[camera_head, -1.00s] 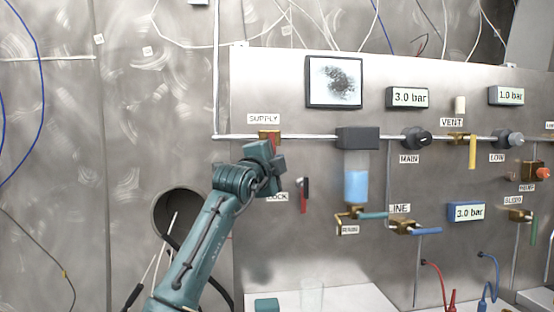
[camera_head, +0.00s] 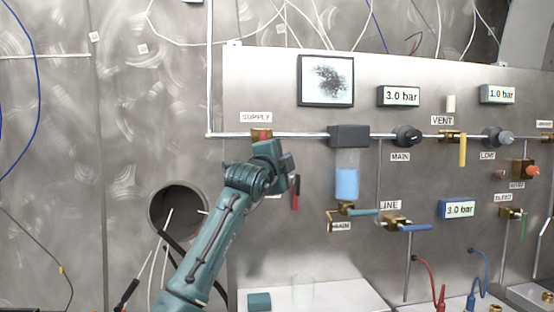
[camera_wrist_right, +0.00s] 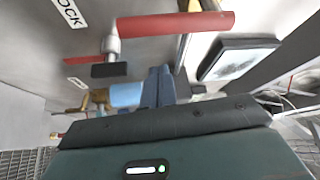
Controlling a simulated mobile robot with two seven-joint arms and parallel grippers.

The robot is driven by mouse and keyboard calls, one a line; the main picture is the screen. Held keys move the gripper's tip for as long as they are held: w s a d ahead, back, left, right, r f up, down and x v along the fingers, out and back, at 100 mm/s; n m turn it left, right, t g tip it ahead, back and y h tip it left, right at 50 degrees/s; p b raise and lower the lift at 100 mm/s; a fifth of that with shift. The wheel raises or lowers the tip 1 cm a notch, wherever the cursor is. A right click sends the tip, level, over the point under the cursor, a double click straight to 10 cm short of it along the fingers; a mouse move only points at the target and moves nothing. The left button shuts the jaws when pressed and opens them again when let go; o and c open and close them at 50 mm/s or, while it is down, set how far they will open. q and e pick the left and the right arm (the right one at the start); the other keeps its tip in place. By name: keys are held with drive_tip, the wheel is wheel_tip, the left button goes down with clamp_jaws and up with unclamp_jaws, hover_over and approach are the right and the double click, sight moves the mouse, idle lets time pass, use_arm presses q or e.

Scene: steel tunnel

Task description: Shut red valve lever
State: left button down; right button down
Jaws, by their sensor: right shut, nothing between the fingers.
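The red valve lever (camera_head: 262,136) is on the brass supply valve under the SUPPLY label, partly behind my arm; it seems to hang downward. In the right wrist view, a thick red bar (camera_wrist_right: 185,24), apparently this lever, lies across the top with its rounded end free. My right gripper (camera_head: 287,165) is just below and right of the valve in the head view. Its fingers show together in the wrist view (camera_wrist_right: 157,88), shut and empty, apart from the red bar in the picture. Contact is not visible. My left gripper is not in view.
A smaller black-and-red lock lever (camera_head: 296,191) sits close beside my right gripper; its LOCK label (camera_wrist_right: 70,13) shows in the wrist view. A filter with blue liquid (camera_head: 347,183) is to the right. A white pipe (camera_head: 300,135) runs along the panel. A black-framed screen (camera_head: 326,81) is above.

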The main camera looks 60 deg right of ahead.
drive_tip(key=r+b+v, duration=0.1)
drive_tip(key=v, duration=0.9)
drive_tip(key=shift+b, duration=0.3)
drive_tip(key=shift+a, duration=0.1)
